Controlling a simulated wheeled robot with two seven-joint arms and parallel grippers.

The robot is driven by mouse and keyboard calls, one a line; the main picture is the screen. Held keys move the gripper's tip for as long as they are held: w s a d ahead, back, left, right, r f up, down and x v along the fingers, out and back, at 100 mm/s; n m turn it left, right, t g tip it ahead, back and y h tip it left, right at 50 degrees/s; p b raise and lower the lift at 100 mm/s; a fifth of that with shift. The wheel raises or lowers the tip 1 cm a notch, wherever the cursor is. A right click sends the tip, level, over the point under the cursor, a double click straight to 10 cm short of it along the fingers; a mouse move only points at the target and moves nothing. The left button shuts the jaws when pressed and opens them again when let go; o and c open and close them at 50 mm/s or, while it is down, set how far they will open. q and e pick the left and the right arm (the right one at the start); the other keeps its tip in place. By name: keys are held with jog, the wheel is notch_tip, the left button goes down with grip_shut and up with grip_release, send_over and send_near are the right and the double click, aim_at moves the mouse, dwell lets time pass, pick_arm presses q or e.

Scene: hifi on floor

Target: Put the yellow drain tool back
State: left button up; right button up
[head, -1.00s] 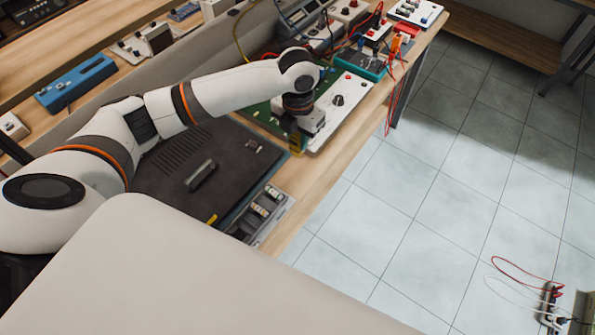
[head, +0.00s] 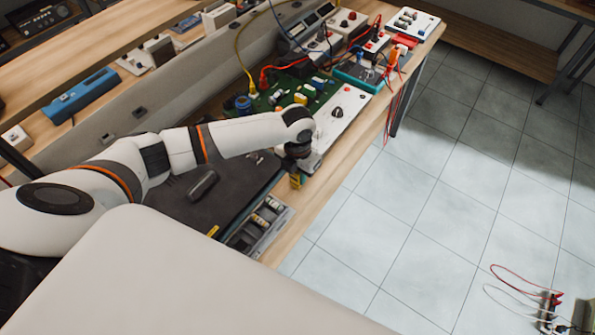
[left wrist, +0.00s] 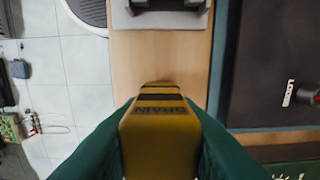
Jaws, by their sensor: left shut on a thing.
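My left gripper (head: 297,168) is shut on the yellow drain tool (head: 296,181), which points down over the wooden bench. In the left wrist view the yellow block (left wrist: 160,138) has dark bands at its far end and the word DRAIN. It sits between the green fingers of my left gripper (left wrist: 160,108). A grey tray (head: 281,226) with compartments and several small items lies on the bench nearer to me. The tray's end (left wrist: 165,20) shows ahead of the tool, with bare wood between. My right gripper is out of view.
A dark case (head: 170,208) lies left of the tray. Behind the gripper are a white panel (head: 345,105) and a green circuit board (head: 270,100). Red leads hang over the bench edge. The tiled floor to the right (head: 400,230) is mostly clear.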

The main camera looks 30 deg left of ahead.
pick_arm(q)
jog(key=shift+f, duration=0.15)
jog(key=o, duration=1)
jog(key=shift+c, duration=0.2)
jog(key=shift+r, duration=0.3)
notch_tip(320, 180, up, 12)
jog(key=shift+f+b, duration=0.1)
jog(key=shift+b, duration=0.7)
